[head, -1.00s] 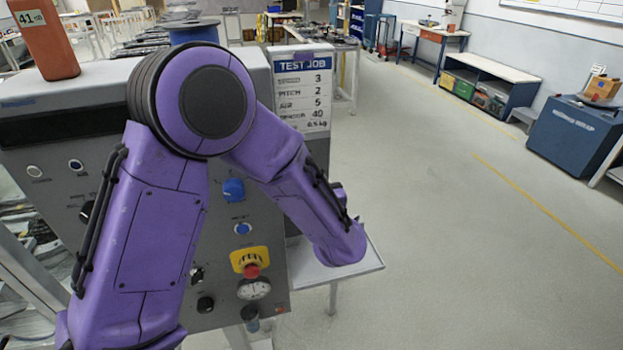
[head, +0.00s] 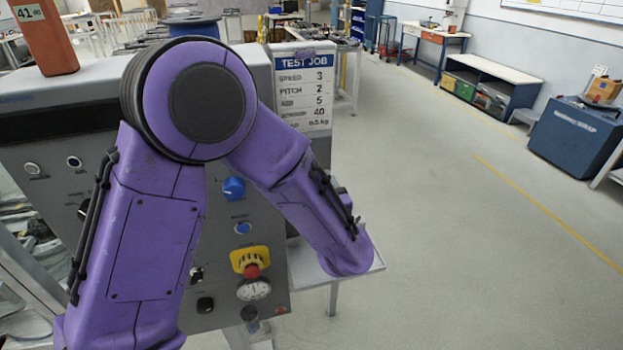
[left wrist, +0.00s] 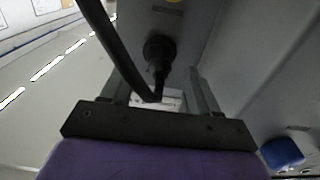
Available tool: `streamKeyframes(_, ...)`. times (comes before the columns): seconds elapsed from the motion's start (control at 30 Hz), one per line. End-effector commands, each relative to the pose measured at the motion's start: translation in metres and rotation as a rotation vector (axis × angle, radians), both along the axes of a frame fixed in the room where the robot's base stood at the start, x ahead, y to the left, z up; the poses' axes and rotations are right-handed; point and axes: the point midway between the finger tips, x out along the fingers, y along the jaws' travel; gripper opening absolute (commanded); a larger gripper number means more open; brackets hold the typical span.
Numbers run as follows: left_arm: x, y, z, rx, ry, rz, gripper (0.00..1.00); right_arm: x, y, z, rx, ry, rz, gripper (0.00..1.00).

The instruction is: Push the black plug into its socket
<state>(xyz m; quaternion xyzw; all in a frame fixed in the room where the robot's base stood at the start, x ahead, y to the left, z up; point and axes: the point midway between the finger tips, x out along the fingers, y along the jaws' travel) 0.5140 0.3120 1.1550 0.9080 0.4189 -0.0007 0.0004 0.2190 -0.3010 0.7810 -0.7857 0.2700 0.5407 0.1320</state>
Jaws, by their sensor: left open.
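In the left wrist view the black plug (left wrist: 158,62) sits at a grey panel face, with its wide round end against the panel and its narrow end toward my gripper. A thick black cable (left wrist: 115,45) loops down from the upper left to the narrow end. I cannot tell how deep the plug is in its socket, which is hidden behind it. My left gripper (left wrist: 161,82) is open, with one finger on each side of the plug's narrow end. In the head view the gripper and plug are hidden behind my purple arm. My right gripper is not in view.
The grey machine panel (head: 215,285) carries a blue knob (head: 233,188), a red stop button (head: 252,271) on yellow, and a gauge (head: 254,291). A white shelf (head: 310,272) sticks out beside it. An orange block (head: 48,40) stands on top. The floor to the right is clear.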

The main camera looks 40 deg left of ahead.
Motion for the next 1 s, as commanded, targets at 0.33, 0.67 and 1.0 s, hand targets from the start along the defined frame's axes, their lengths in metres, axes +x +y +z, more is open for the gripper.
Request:
streamKeyframes(0.33, -0.043, -0.051, -0.002, -0.001, -0.002, -0.002, 0.60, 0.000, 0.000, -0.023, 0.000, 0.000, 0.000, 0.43)
streamKeyframes(0.67, -0.049, -0.058, 0.000, -0.001, -0.001, 0.000, 0.60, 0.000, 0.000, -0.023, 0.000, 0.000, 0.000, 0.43)
streamKeyframes(1.0, -0.048, -0.057, -0.004, -0.003, 0.004, -0.004, 0.60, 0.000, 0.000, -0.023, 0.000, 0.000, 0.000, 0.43)
